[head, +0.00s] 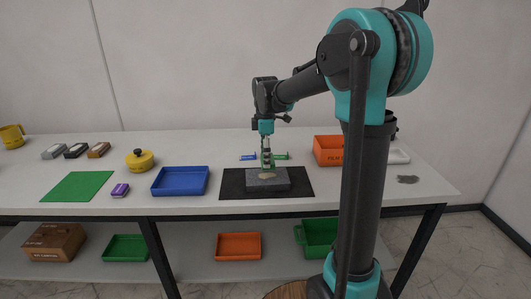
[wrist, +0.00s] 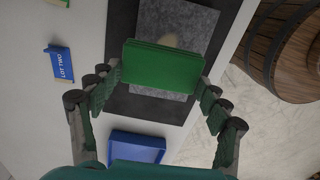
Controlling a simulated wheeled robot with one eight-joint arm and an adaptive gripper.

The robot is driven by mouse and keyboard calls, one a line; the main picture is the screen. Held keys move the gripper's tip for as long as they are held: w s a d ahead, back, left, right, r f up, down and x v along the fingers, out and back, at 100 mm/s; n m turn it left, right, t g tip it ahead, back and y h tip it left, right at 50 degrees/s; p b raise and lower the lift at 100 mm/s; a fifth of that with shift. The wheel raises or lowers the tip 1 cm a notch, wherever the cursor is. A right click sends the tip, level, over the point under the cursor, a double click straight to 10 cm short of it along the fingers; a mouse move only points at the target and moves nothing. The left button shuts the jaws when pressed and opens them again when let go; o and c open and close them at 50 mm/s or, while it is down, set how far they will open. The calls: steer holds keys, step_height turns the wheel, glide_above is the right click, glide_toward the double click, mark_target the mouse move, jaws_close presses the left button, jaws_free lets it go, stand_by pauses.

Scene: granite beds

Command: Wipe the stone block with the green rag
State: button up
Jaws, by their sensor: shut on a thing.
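The stone block (head: 268,183) is a grey slab on a black mat (head: 232,186) on the table. A pale patch shows on its top, and the block also shows in the wrist view (wrist: 183,22). My gripper (head: 266,161) is above the block, pointing down. In the wrist view its fingers are shut on the green rag (wrist: 162,66), a folded pad held across them. The rag hides part of the block, with the pale patch just beyond its edge. I cannot tell whether rag and block touch.
A blue sign reading LOT TWO (wrist: 61,62) and a green sign (head: 282,156) stand behind the block. A blue tray (head: 180,181) is left of the mat, an orange bin (head: 328,150) behind right. A barrel (wrist: 285,50) stands beside the table.

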step_height(320, 180, down, 3)
steer(key=shift+f, duration=0.2)
steer(key=shift+s+r, duration=0.1)
steer(key=shift+s, duration=1.1)
steer(key=shift+f, duration=0.7)
steer(key=shift+w, duration=0.1)
